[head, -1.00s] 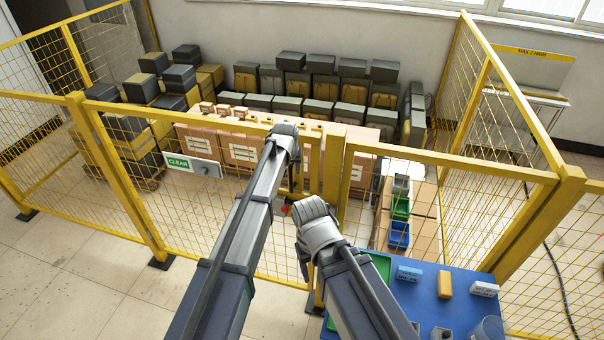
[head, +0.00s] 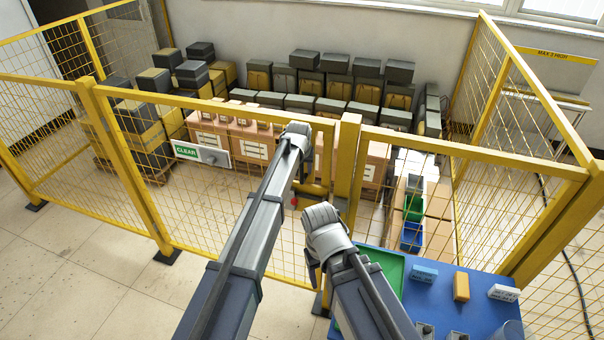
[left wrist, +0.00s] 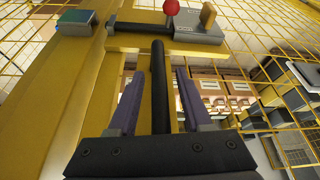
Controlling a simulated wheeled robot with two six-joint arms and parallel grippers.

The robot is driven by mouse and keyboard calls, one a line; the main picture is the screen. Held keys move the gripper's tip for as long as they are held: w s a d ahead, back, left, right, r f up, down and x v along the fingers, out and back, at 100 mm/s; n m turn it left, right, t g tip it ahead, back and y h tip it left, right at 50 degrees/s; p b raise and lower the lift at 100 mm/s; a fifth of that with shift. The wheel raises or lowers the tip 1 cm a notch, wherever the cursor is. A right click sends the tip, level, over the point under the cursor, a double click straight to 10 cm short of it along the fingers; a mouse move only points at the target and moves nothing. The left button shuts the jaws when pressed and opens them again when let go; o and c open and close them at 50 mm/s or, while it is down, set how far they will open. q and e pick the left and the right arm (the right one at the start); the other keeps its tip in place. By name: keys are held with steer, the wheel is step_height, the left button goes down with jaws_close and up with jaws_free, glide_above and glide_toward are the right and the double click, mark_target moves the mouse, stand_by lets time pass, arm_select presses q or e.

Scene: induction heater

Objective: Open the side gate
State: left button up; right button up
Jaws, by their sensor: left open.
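The side gate (head: 232,107) is a yellow mesh panel in the fence, standing in line between two yellow posts, in the head view. In the left wrist view, a black bar handle (left wrist: 160,65) runs between the two purple fingers of my left gripper (left wrist: 157,80). That gripper is open, with gaps beside the bar. A latch with a red knob (left wrist: 171,7) and a dark bolt (left wrist: 140,29) lies past the fingertips. The red knob also shows in the head view (head: 294,202). My left forearm hides most of the left gripper there. My right gripper cannot be made out.
A blue table (head: 450,315) with a green tray (head: 392,272) and small blocks stands at the right. A green CLEAR sign (head: 187,151) hangs on the fence. Boxes fill the space behind the gate. Floor at the left is free.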

arm_select(q)
jaws_close()
stand_by(0.3)
stand_by(1.1)
